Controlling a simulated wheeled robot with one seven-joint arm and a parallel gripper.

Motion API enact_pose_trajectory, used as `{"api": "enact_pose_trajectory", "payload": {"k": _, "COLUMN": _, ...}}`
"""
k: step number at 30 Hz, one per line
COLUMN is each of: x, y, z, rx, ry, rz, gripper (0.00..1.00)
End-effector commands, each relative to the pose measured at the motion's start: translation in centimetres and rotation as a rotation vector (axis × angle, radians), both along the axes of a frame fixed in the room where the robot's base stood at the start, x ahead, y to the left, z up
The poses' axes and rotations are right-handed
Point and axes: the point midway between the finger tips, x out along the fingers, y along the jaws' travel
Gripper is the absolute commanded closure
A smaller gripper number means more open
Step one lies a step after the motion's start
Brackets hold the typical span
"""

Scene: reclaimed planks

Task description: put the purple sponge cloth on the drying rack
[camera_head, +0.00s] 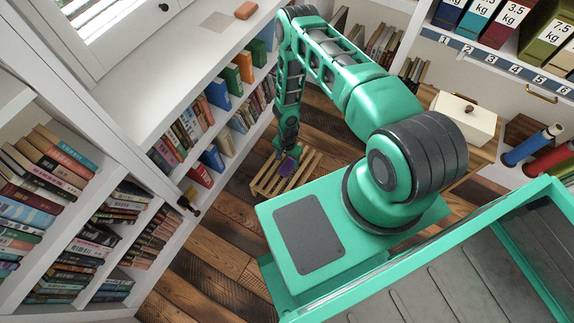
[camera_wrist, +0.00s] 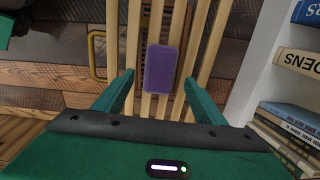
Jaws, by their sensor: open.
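The purple sponge cloth (camera_wrist: 161,66) lies on the light wooden slats of the drying rack (camera_wrist: 205,50) in the wrist view. It also shows as a small purple patch (camera_head: 287,167) just below my gripper (camera_head: 285,151) in the head view, over the rack (camera_head: 262,186) on the floor. My gripper is open. In the wrist view its two green fingers stand either side of the cloth, with a gap on both sides. Whether the cloth lies wholly flat on the slats is hard to tell.
White bookshelves (camera_head: 184,120) stand left of the rack, with a brown-orange block (camera_head: 245,10) on top. A cream box (camera_head: 462,117) and rolled blue and red items (camera_head: 533,145) are at the right. Plank floor (camera_head: 215,250) lies open in front of the shelves.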

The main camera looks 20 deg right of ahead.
Motion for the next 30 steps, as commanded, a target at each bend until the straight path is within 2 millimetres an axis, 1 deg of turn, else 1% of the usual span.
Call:
{"api": "enact_pose_trajectory", "payload": {"k": 1, "x": 0.1, "y": 0.0, "z": 1.1, "rx": 0.000, "ry": -0.001, "rz": 0.000, "gripper": 0.35}}
{"api": "enact_pose_trajectory", "payload": {"k": 3, "x": 0.1, "y": 0.0, "z": 2.4, "rx": 0.000, "ry": -0.001, "rz": 0.000, "gripper": 0.35}}
{"api": "enact_pose_trajectory", "payload": {"k": 9, "x": 0.0, "y": -0.1, "z": 5.2, "rx": -0.001, "ry": -0.001, "rz": 0.000, "gripper": 0.35}}
{"api": "enact_pose_trajectory", "payload": {"k": 15, "x": 0.0, "y": 0.0, "z": 6.4, "rx": -0.001, "ry": 0.000, "rz": 0.000, "gripper": 0.35}}
{"api": "enact_pose_trajectory", "payload": {"k": 20, "x": 0.0, "y": -0.1, "z": 6.6, "rx": -0.001, "ry": 0.000, "rz": 0.001, "gripper": 0.35}}
{"api": "enact_pose_trajectory", "payload": {"k": 23, "x": 0.7, "y": -0.5, "z": 7.6, "rx": -0.006, "ry": -0.003, "rz": 0.009, "gripper": 0.35}}
{"api": "enact_pose_trajectory", "payload": {"k": 26, "x": 2.2, "y": -1.6, "z": 10.1, "rx": -0.019, "ry": -0.006, "rz": 0.032, "gripper": 0.35}}
{"api": "enact_pose_trajectory", "payload": {"k": 29, "x": 4.0, "y": -3.2, "z": 14.2, "rx": -0.039, "ry": -0.006, "rz": 0.066, "gripper": 0.35}}
{"api": "enact_pose_trajectory", "payload": {"k": 30, "x": 4.7, "y": -4.0, "z": 16.0, "rx": -0.048, "ry": -0.007, "rz": 0.080, "gripper": 0.35}}
